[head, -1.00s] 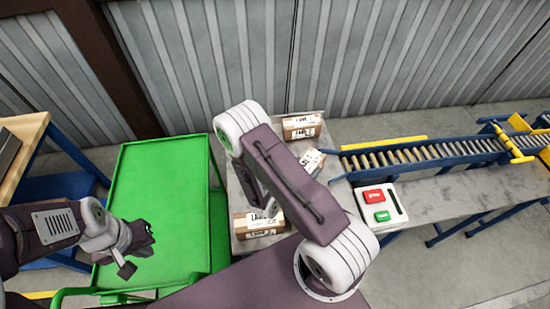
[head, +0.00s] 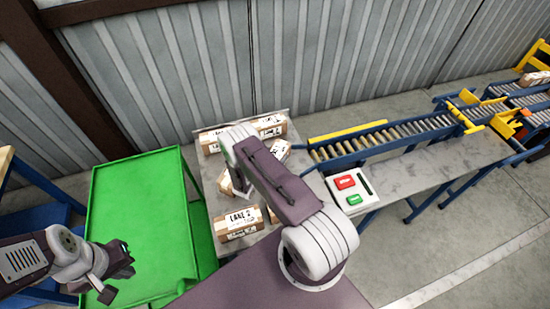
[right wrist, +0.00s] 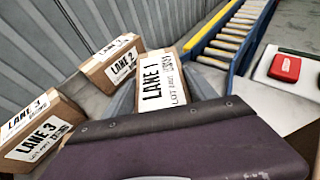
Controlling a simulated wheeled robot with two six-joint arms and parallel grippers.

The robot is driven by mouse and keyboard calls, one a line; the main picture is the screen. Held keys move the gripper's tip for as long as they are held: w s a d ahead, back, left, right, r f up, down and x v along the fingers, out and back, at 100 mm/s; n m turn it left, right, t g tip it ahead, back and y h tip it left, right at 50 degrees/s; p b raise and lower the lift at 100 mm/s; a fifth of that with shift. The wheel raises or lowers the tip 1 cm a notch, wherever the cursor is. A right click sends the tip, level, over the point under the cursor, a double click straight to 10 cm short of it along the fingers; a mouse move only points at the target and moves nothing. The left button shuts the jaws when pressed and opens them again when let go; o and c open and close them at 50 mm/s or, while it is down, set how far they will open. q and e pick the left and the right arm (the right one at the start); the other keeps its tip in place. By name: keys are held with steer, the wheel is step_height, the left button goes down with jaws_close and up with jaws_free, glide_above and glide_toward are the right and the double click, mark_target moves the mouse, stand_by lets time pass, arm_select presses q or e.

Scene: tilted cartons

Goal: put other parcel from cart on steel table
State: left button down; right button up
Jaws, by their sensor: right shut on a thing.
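The steel table (head: 209,172) carries several brown cartons with white labels. A LANE 2 carton (head: 238,222) lies at its front. Others lie at the back left (head: 210,141), back right (head: 270,126) and, tilted, near the conveyor (head: 281,150). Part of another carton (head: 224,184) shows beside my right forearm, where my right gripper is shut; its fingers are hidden. The right wrist view shows LANE 3 (right wrist: 42,130), LANE 2 (right wrist: 116,62) and tilted LANE 1 (right wrist: 162,80) cartons. The green cart (head: 140,215) has a bare top. My left gripper (head: 115,273) is open and empty above its front.
A roller conveyor (head: 385,137) starts at the table's right side. A white box with red and green buttons (head: 350,190) stands near its start. A corrugated wall (head: 190,70) closes off the back. A wooden-topped bench (head: 5,160) is at the far left.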

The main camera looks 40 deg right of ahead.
steer(key=shift+w+f, duration=0.15)
steer(key=shift+f, duration=0.6)
steer(key=shift+w+f, duration=0.25)
steer(key=shift+f, duration=0.15)
steer(key=shift+s, duration=0.15)
steer(key=shift+f, duration=0.1)
steer(key=o, duration=1.7)
steer(key=shift+s, duration=0.1)
arm_select(q)
steer(key=shift+w+f, duration=0.1)
steer(key=shift+w, duration=0.25)
arm_select(e)
steer(key=shift+o, duration=0.5)
